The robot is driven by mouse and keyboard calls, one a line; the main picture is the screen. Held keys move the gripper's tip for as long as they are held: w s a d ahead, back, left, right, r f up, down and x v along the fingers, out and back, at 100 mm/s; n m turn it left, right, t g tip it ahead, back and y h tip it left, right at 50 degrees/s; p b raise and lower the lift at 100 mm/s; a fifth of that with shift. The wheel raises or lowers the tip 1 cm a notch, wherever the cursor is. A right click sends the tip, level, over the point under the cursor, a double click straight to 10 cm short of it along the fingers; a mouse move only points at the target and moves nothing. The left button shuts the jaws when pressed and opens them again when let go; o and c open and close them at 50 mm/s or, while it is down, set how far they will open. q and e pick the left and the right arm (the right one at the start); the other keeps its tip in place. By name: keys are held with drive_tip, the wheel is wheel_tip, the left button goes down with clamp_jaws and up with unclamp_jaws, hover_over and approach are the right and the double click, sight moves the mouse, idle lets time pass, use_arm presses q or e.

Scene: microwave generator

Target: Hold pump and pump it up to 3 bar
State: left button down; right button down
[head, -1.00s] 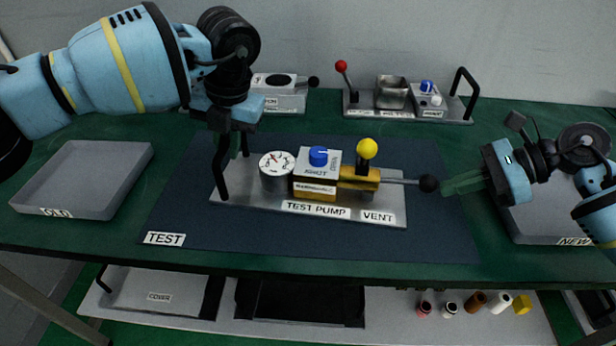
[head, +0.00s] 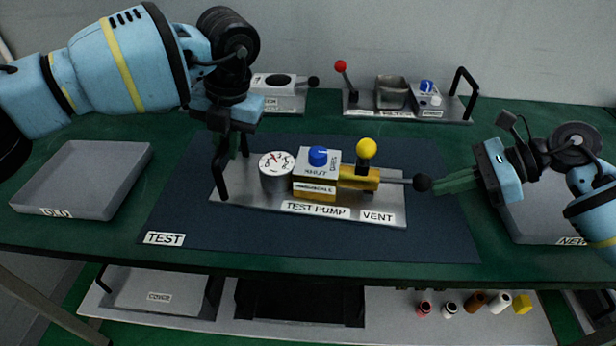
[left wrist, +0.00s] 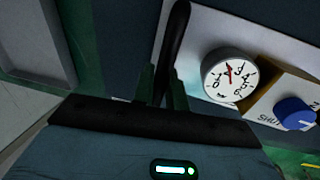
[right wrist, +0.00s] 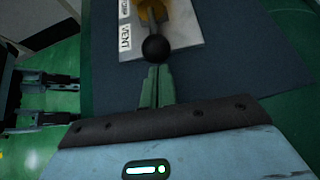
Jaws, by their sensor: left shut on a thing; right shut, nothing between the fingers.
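The test pump stands on a light base plate (head: 255,204) on the dark mat. My left gripper (left wrist: 162,88) is shut on the black handle (head: 221,176) at the plate's left end. A rod with a black ball (head: 422,183) sticks out to the right. My right gripper (right wrist: 155,84) is shut and empty, its fingertips at the ball's outer end, seemingly touching it.
A grey OLD tray (head: 80,178) is at left and a NEW tray (head: 535,222) at right, partly behind my right arm. Two other devices stand at the back, one with a red ball lever (head: 341,67). The mat's front (head: 330,240) is clear.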

sight(431, 183)
use_arm(q)
drive_tip(key=shift+s+d+f, duration=0.1)
drive_tip(key=shift+f, duration=0.2)
use_arm(e)
drive_tip(key=shift+a, duration=0.95)
drive_tip(key=shift+w+a, duration=0.15)
drive_tip(key=shift+a, duration=1.3)
drive_tip(key=shift+s+d, duration=0.15)
drive_tip(key=shift+d, duration=1.4)
drive_tip(key=shift+s+d, duration=0.1)
drive_tip(key=shift+d, duration=1.4)
